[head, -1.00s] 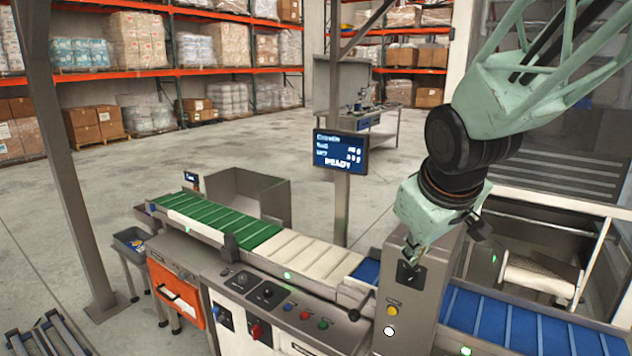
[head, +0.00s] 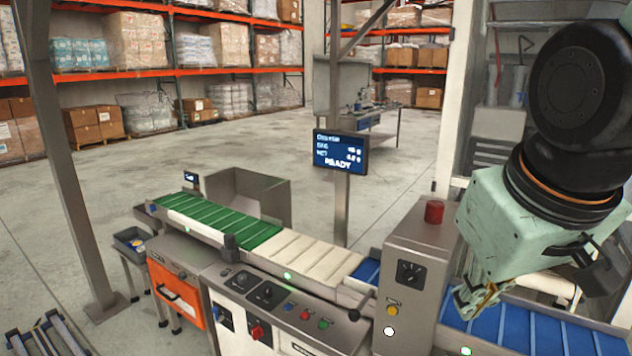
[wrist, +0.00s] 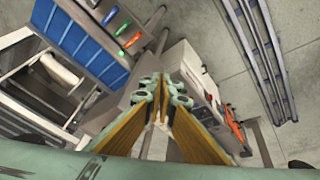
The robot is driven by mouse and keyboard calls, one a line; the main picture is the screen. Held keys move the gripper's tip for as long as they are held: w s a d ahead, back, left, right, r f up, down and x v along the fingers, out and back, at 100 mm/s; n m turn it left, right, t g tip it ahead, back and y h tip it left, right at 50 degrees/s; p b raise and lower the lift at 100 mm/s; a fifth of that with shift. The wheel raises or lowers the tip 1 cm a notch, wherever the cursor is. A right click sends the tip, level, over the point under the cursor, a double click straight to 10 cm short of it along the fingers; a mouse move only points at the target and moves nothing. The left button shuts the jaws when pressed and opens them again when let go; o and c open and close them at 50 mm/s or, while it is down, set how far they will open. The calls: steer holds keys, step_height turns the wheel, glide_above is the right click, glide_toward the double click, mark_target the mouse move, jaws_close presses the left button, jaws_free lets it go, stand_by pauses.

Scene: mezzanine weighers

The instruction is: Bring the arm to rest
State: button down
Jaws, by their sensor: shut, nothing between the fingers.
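My gripper (head: 476,298) is at the right of the head view, pale green, hanging from my arm with its fingers pointing down and to the left. It is in front of the blue belt section, just right of the grey control post (head: 417,262). In the wrist view my gripper (wrist: 162,122) shows its fingers meeting at the tips, with nothing between them. It is shut and empty.
The weigher line has a green belt (head: 222,220), a white belt (head: 313,257) and a blue belt (head: 548,335). A display (head: 340,152) reads READY. Open floor (head: 235,140) lies behind, before the racks.

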steer(key=s+a+m, duration=0.1)
steer(key=s+m, duration=0.1)
steer(key=s, duration=1)
steer(key=shift+s+r+g+y, duration=0.15)
steer(key=shift+s+g+y, duration=0.15)
steer(key=shift+g, duration=0.1)
steer(key=shift+w, duration=0.2)
